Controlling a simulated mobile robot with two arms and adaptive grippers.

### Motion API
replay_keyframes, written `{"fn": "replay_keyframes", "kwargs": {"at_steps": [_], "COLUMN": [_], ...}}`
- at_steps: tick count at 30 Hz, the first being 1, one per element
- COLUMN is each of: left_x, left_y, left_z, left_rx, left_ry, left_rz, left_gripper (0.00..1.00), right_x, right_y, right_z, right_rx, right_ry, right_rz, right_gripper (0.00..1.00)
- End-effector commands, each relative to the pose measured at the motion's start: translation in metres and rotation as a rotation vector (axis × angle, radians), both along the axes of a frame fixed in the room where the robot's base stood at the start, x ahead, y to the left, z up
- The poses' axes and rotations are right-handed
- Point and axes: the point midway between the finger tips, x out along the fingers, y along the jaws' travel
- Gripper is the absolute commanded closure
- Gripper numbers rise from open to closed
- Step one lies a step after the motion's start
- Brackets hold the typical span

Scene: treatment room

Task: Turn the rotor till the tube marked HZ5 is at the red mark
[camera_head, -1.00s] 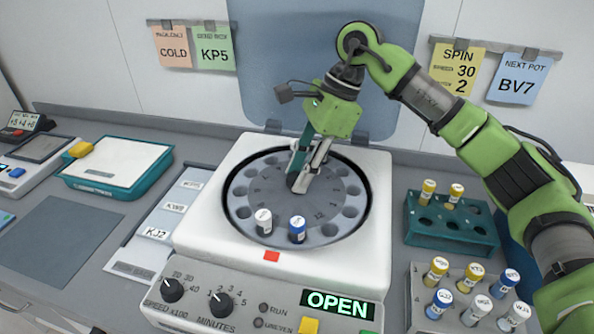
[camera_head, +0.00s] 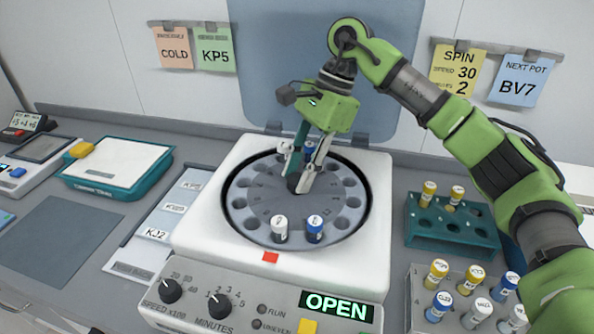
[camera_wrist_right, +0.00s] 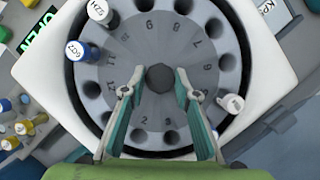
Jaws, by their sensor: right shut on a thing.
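The round grey rotor (camera_head: 262,205) sits in the open white centrifuge. A red mark (camera_head: 270,257) is on the casing's front rim. A white-capped tube (camera_head: 280,229) stands slightly right of the mark, with a blue-capped tube (camera_head: 315,229) right of it. In the wrist view, the white-capped tube's label (camera_wrist_right: 98,10) seems to start with HZ; its last character is unclear. Another white-capped tube (camera_wrist_right: 232,103) stands on the opposite side. A blue cap (camera_head: 310,148) shows partly behind my right gripper (camera_head: 302,183), which is shut on the rotor's hub (camera_wrist_right: 160,77). My left gripper is not in view.
The raised lid (camera_head: 270,60) stands behind the rotor. A teal rack (camera_head: 450,238) and a grey rack (camera_head: 415,300) with several capped tubes stand right of the centrifuge. A teal-edged tray (camera_head: 115,165) is at left.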

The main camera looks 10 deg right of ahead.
Motion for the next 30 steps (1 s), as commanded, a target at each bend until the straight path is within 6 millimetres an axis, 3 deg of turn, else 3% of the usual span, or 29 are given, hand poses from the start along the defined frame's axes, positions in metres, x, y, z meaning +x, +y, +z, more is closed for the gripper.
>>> {"fn": "replay_keyframes", "kwargs": {"at_steps": [9,10,12,23,30], "left_x": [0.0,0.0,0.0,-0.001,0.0], "left_y": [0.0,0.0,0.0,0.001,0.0], "left_z": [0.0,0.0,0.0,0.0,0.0], "left_rx": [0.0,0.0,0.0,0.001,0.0], "left_ry": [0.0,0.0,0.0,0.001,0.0], "left_rz": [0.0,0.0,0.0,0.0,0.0], "left_gripper": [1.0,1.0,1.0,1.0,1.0], "right_x": [0.001,0.001,0.001,0.001,0.006], "right_y": [0.0,0.0,0.0,-0.001,-0.014], "right_z": [0.001,0.001,0.001,0.003,0.036], "right_rx": [0.001,0.001,0.001,0.001,0.002], "right_ry": [-0.003,-0.003,-0.003,-0.002,-0.005], "right_rz": [0.0,0.0,-0.001,-0.001,-0.002], "right_gripper": [1.0,0.69,0.56,0.56,0.56]}}
